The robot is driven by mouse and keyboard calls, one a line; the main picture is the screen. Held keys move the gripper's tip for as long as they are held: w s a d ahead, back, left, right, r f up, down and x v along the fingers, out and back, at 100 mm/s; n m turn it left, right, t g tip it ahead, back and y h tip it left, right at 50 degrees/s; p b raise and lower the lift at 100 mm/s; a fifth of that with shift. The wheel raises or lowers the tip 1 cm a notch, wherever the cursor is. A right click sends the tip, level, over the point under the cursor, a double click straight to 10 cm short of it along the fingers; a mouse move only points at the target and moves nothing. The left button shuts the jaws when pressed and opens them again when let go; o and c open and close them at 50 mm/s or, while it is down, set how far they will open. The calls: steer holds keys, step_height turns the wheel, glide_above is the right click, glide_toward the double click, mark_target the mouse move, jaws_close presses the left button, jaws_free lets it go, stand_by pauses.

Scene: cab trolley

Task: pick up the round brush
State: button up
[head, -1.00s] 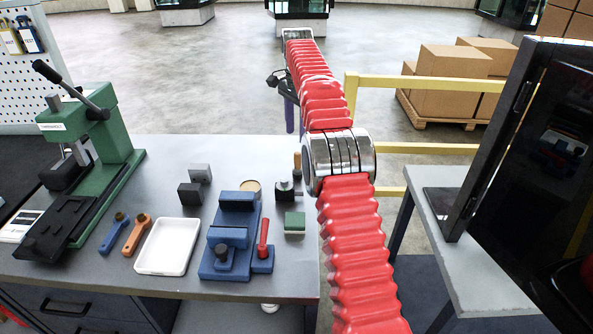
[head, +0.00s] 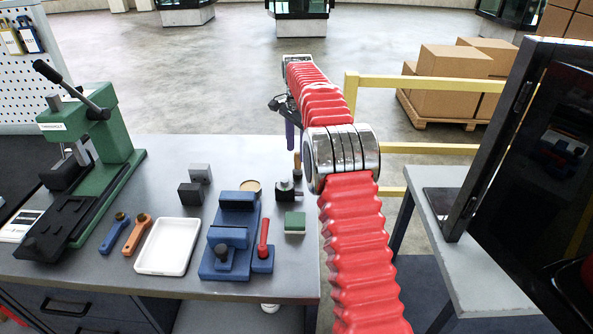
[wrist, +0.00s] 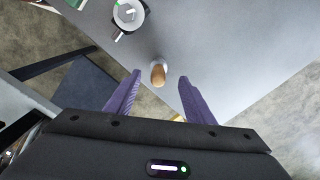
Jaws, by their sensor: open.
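The round brush shows in the wrist view as a small tan wooden handle (wrist: 158,75) with a pale end, on the grey bench (wrist: 215,40). In the head view the brush (head: 297,165) stands upright near the bench's back right corner. My gripper (wrist: 159,79) is open, with its two purple fingers on either side of the handle in the picture. I cannot tell how far above it they are.
A dark block with a round metal top (head: 285,190) stands close in front of the brush; it also shows in the wrist view (wrist: 129,14). A green block (head: 295,222) and a blue vise-like fixture (head: 230,237) lie nearer. A yellow rail (head: 420,84) runs beyond the bench.

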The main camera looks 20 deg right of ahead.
mark_target(297, 165)
steer(key=shift+f, duration=1)
steer(key=shift+s+f, duration=0.1)
steer(key=shift+f, duration=2.5)
steer(key=c, duration=1.2)
steer(key=shift+o, duration=0.2)
steer(key=shift+r, duration=0.1)
step_height(297, 165, up, 10)
steer(key=shift+f, duration=0.1)
